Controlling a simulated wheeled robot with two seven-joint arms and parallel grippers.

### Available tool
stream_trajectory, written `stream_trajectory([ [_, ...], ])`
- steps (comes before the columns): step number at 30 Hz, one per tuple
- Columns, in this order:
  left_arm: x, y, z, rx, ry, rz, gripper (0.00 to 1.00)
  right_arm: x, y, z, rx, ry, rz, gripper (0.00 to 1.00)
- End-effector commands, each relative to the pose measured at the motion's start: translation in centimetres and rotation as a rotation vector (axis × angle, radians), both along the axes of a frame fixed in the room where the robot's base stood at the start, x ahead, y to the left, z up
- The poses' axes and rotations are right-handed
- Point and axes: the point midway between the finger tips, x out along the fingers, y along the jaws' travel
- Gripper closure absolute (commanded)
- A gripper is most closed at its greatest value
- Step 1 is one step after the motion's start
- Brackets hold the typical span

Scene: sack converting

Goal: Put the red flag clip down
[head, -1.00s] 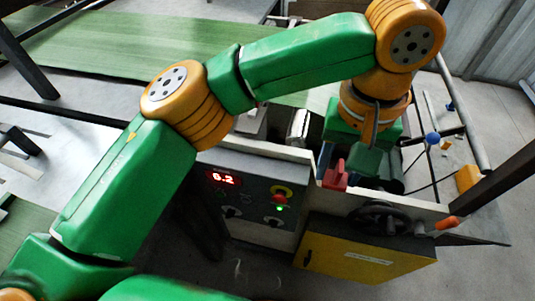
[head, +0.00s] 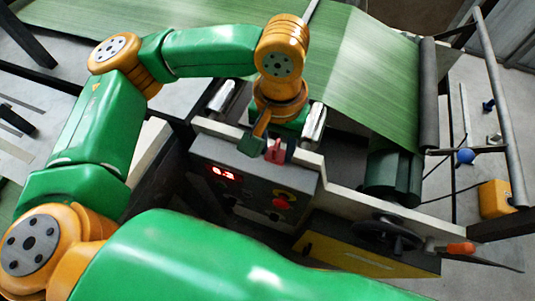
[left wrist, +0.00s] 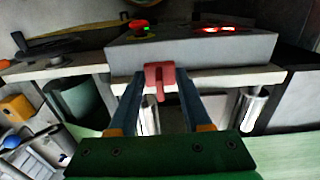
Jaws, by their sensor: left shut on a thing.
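The red flag clip (head: 276,152) is a small red piece at the back edge of the grey control box in the head view. My left gripper (left wrist: 158,76) is shut on it; in the left wrist view the clip (left wrist: 156,74) sits between the two fingertips. Behind it there is the pale edge of the machine frame (left wrist: 225,80). I cannot tell whether the clip touches the box or the frame. In the head view my left wrist hides most of the fingers. My right gripper is not in view.
The control box (head: 245,180) has a lit red display and a red knob (head: 284,197). Green woven web (head: 375,75) runs over the rollers behind. A dark green roll (head: 393,175), a handwheel (head: 385,233) and a yellow cabinet (head: 365,262) stand to the right.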

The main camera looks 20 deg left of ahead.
Motion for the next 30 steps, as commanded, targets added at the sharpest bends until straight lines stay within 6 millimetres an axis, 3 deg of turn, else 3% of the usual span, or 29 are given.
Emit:
stream_trajectory([
  [5, -0.3, 1.9, -2.3, 0.001, 0.002, 0.001, 1.00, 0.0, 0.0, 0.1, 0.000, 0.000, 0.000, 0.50],
  [9, -0.3, 1.8, -4.7, 0.000, 0.002, -0.001, 1.00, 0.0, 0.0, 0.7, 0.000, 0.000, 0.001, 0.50],
  [20, -0.2, 1.7, -5.4, -0.001, -0.001, -0.002, 1.00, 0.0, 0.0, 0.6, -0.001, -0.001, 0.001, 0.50],
  [21, -0.2, 1.7, -5.4, -0.001, -0.002, -0.002, 0.43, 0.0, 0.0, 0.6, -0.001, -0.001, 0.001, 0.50],
  [23, -0.2, 1.7, -5.4, -0.001, -0.002, -0.002, 0.27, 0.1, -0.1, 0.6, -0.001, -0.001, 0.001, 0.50],
  [24, -0.2, 1.7, -5.4, -0.001, -0.002, -0.002, 0.21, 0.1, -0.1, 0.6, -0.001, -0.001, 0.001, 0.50],
  [30, -0.2, 1.7, -5.4, -0.001, -0.002, -0.002, 0.21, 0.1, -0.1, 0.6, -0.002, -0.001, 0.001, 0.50],
])
